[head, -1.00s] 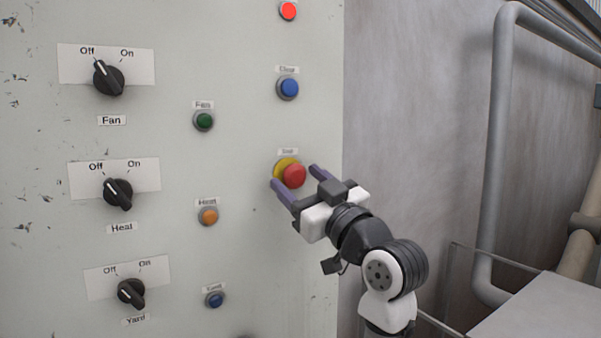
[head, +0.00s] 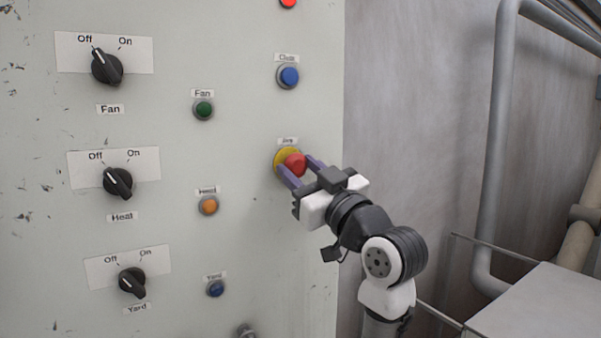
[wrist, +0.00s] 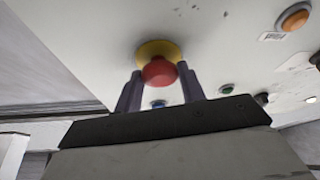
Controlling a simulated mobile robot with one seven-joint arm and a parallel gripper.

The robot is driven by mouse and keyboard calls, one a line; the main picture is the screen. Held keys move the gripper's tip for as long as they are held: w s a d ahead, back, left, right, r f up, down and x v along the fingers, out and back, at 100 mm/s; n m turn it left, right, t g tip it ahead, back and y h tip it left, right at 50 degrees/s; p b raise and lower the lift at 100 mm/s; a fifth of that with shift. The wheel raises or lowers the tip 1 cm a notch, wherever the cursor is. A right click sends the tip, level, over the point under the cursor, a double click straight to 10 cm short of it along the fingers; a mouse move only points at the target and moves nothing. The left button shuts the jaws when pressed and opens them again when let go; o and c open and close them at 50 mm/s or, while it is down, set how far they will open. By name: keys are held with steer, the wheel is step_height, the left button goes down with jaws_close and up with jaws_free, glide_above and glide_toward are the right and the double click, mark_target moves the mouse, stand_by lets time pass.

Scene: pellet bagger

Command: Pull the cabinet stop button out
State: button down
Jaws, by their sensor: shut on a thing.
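The stop button (head: 294,164) is a red mushroom head on a yellow round base (head: 281,158), under a small label on the pale cabinet panel. My gripper (head: 300,171) is at the button, with one purple finger on each side of the red head, shut on it. In the wrist view the red head (wrist: 160,72) sits between the two fingertips (wrist: 160,82), with the yellow base (wrist: 158,48) behind it. The contact faces of the fingers are partly hidden by the head.
A blue button (head: 289,76) is above, a green one (head: 204,109) and an orange one (head: 208,205) to the left. Black Fan (head: 107,66), Heat (head: 118,183) and Yard (head: 132,282) switches point to Off. A grey pipe (head: 492,150) and a metal box (head: 545,305) stand at the right.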

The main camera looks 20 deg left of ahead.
steer(key=shift+s+d+f, duration=0.1)
steer(key=shift+s+d, duration=0.1)
steer(key=shift+d, duration=0.1)
steer(key=shift+a, duration=0.1)
steer(key=c, duration=0.8)
jaws_free()
steer(key=shift+s, duration=0.1)
steer(key=shift+c, duration=0.2)
steer(key=b+v, duration=0.5)
steer(key=v, duration=0.9)
